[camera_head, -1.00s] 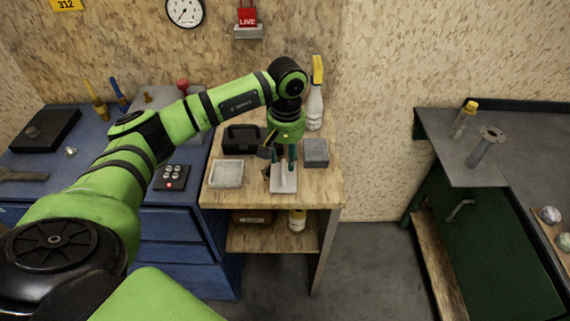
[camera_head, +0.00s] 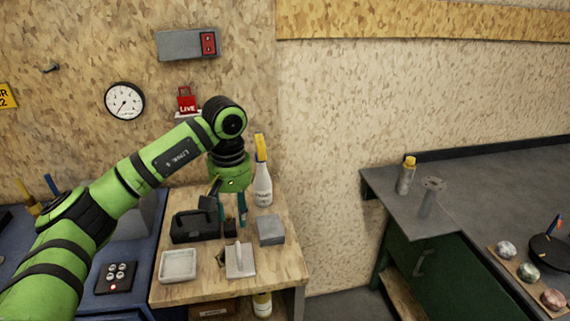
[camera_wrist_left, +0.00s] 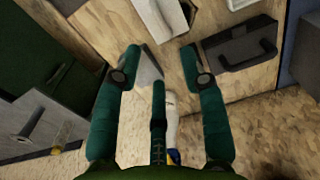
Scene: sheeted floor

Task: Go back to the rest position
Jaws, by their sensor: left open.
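My left gripper (camera_head: 232,208) is over the small wooden table (camera_head: 285,275) in the head view, pointing down with its fingers apart and nothing between them. In the left wrist view the open fingers (camera_wrist_left: 158,62) also show, above the table top. A flat light-grey plate with a raised handle (camera_head: 240,261) lies on the table just in front of the fingers, apart from them. My right gripper is not in view.
Around the gripper stand a black toolbox (camera_head: 193,227), a grey block (camera_head: 271,231), a white tray (camera_head: 178,266) and a spray bottle (camera_head: 262,185). A blue bench is at left. A dark workbench (camera_head: 480,175) with a yellow-capped bottle (camera_head: 406,175) is at right.

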